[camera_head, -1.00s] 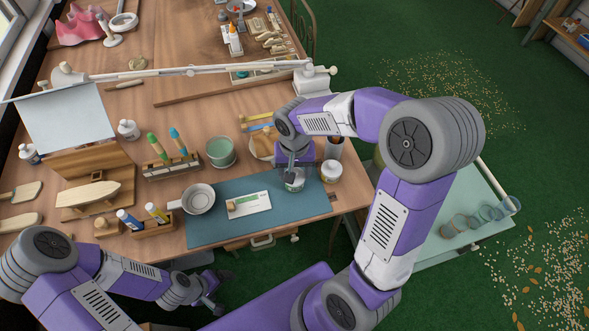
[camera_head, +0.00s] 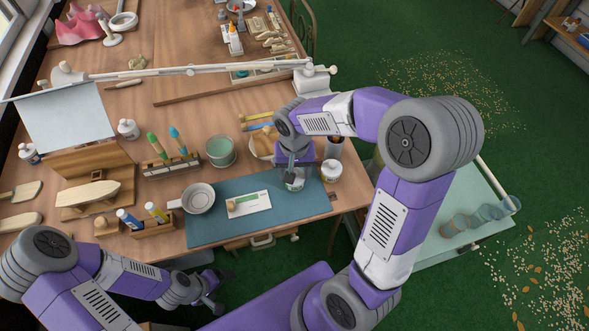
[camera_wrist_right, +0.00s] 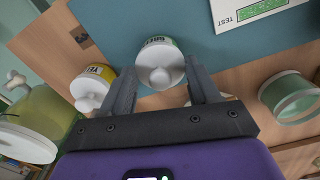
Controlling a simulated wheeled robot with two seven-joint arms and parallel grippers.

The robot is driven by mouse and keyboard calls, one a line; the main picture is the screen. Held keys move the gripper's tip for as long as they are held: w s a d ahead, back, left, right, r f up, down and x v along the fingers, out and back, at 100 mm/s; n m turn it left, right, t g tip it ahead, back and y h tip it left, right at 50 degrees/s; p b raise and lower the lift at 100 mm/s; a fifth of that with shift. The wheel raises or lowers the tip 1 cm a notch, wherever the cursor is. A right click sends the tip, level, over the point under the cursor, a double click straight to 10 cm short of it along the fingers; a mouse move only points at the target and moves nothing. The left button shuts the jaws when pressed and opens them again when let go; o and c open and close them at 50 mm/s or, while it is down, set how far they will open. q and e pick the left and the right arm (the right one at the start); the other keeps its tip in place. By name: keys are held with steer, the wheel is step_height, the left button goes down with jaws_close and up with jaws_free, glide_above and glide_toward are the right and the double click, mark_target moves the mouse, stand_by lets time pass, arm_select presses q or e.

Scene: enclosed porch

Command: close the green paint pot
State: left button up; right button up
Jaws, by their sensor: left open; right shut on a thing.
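The green paint pot (camera_head: 295,182) stands on the blue mat near its right edge, partly hidden under my right gripper (camera_head: 291,168). In the right wrist view the pot (camera_wrist_right: 165,44) shows a green label, with a round white knobbed lid (camera_wrist_right: 160,72) over its top. The fingers of my right gripper (camera_wrist_right: 160,90) lie on either side of this lid, shut on it. I cannot tell whether the lid is fully seated. My left gripper (camera_head: 214,298) is open and empty, low in front of the table edge.
A yellow-labelled pot (camera_head: 331,171) stands close right of the green pot. A green cup (camera_head: 221,151), a pale dish (camera_head: 198,198) and a white test card (camera_head: 248,203) are to the left. The blue mat (camera_head: 225,233) has bare room at its front.

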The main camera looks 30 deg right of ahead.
stand_by(0.4)
steer(key=o, duration=1.3)
steer(key=shift+c, duration=0.2)
steer(key=shift+r, duration=0.1)
steer(key=shift+r+p, duration=3.1)
steer(key=shift+r, duration=0.35)
steer(key=shift+f, duration=0.1)
jaws_close()
